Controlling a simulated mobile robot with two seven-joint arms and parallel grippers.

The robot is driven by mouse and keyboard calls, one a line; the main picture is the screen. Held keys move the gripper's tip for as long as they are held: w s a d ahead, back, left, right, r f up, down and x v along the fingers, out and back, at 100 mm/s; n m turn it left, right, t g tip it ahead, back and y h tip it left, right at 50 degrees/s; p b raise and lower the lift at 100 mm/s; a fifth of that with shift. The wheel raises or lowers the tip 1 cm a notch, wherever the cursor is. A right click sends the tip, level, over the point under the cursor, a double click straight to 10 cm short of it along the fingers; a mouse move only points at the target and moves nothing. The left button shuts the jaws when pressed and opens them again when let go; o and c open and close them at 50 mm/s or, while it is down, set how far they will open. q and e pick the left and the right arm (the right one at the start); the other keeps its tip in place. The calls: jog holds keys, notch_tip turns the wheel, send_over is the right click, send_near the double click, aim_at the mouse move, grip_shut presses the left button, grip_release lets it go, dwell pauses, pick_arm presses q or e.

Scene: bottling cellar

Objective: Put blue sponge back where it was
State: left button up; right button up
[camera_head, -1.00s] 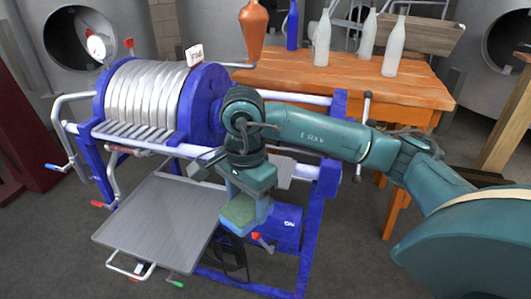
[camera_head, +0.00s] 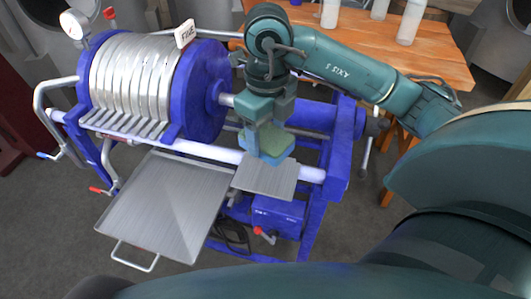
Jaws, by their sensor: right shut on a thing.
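The blue sponge (camera_head: 271,154) has a green upper face and blue sides. My right gripper (camera_head: 265,128) comes down from above and is shut on it. The sponge is over the back part of a small grey metal plate (camera_head: 268,183) fixed to the blue filter press frame. I cannot tell whether the sponge touches this plate or hangs just above it. My left gripper is not in view.
A wide, empty metal tray (camera_head: 160,205) juts out at the front left. The filter press's round metal plates (camera_head: 130,85) stand behind it. An orange wooden table (camera_head: 430,55) with pale bottles (camera_head: 410,22) is at the back right.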

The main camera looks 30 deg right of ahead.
jog(key=shift+w+d+f, duration=0.1)
jog(key=shift+w+d, duration=0.1)
jog(key=shift+w, duration=0.1)
send_over(266, 175)
notch_tip(266, 175, down, 5)
jog(key=shift+s+b, duration=0.15)
jog(key=shift+b, duration=0.3)
notch_tip(266, 175, down, 4)
jog(key=shift+f+p, duration=0.15)
jog(key=shift+p, duration=0.15)
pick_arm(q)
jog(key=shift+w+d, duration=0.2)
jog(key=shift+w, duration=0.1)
pick_arm(e)
jog(key=shift+f, duration=0.2)
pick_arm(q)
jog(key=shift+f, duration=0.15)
pick_arm(e)
jog(key=shift+f, duration=0.1)
jog(key=o, duration=0.4)
jog(key=shift+f, duration=0.1)
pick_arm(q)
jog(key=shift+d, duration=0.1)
pick_arm(e)
jog(key=o, duration=0.5)
